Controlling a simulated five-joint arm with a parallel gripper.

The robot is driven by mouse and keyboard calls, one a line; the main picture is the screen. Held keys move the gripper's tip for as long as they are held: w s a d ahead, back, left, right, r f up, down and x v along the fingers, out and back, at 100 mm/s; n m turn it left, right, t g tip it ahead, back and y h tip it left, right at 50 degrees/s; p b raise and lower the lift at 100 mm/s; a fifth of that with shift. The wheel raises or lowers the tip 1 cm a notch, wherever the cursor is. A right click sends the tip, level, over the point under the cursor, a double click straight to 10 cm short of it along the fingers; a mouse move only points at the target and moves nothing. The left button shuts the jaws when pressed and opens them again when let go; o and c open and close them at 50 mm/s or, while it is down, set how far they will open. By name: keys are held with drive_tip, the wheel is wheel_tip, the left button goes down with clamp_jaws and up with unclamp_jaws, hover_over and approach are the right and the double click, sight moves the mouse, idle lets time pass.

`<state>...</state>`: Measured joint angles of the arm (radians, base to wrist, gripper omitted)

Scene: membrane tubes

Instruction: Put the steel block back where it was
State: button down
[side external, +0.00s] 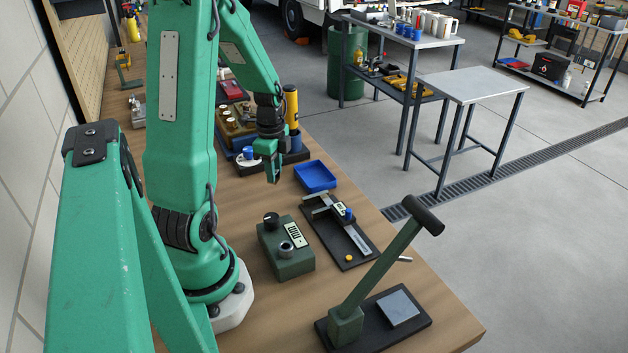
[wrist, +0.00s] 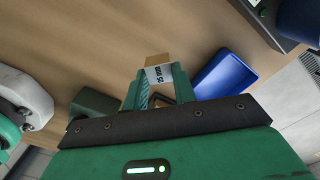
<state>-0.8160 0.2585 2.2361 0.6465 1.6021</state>
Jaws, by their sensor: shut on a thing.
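My gripper (side external: 273,172) hangs over the wooden bench, to the left of a shallow blue tray (side external: 316,176). In the wrist view my gripper (wrist: 158,95) is shut on the steel block (wrist: 160,73). The block shows a pale face with dark, upside-down-looking lettering and a brownish upper face between the green fingers. In the side view I cannot make out the block clearly between the fingers. The blue tray also shows in the wrist view (wrist: 226,76), just right of the fingers, and looks empty.
A green box with a black knob (side external: 286,250), a caliper on a dark board (side external: 338,228) and a lever press (side external: 385,240) with a grey plate (side external: 398,307) stand nearer the camera.

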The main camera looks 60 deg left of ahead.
drive_tip(key=shift+f, duration=0.1)
drive_tip(key=shift+f, duration=1.9)
drive_tip(key=shift+f, duration=0.15)
drive_tip(key=c, duration=1.1)
unclamp_jaws()
drive_tip(key=shift+r, duration=0.25)
drive_tip(key=shift+r, duration=5.95)
